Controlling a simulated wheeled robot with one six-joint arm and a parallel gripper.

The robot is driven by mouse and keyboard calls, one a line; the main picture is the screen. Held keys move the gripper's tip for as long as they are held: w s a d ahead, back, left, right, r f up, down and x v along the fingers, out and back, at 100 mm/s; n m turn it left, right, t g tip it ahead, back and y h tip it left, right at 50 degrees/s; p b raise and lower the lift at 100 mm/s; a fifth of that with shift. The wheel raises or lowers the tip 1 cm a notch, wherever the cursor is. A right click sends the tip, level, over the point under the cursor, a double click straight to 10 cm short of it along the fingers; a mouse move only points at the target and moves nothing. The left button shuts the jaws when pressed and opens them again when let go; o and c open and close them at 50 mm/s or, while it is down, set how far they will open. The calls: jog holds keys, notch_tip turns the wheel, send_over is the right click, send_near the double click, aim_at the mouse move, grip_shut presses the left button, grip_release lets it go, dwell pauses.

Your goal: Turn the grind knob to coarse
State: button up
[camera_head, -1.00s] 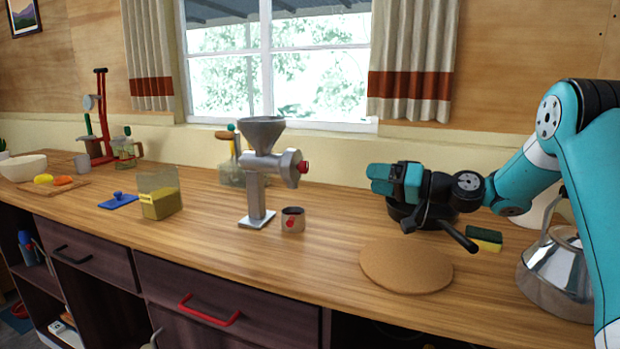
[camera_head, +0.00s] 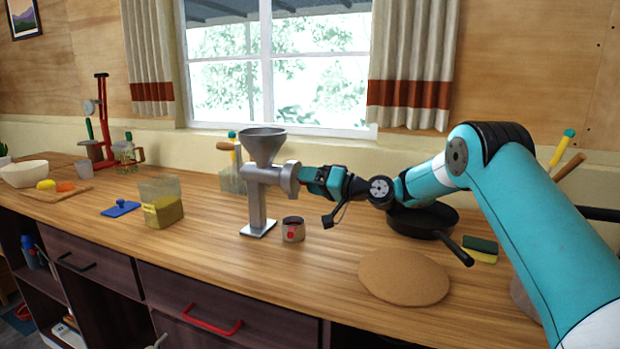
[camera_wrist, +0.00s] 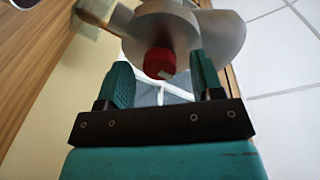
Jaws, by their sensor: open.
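The grey metal grinder (camera_head: 257,180) with a funnel top stands upright on the counter. In the wrist view its body (camera_wrist: 168,32) fills the top, and the red knob (camera_wrist: 160,63) on its end faces the camera, with a pale mark on its face. My gripper (camera_head: 305,177) is at the grinder's right end and hides the knob in the head view. In the wrist view my gripper (camera_wrist: 160,82) is open, with one teal finger on each side of the knob. The fingers look apart from the knob.
A small cup (camera_head: 293,230) stands below the grinder's outlet. A round cork mat (camera_head: 404,277), a black pan (camera_head: 422,222) and a sponge (camera_head: 481,248) lie to the right. A yellow-filled container (camera_head: 161,203) and a blue lid (camera_head: 121,208) are to the left.

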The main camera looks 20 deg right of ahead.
jog(key=shift+w+a, duration=0.15)
jog(key=shift+c, duration=0.2)
jog(key=c, duration=0.9)
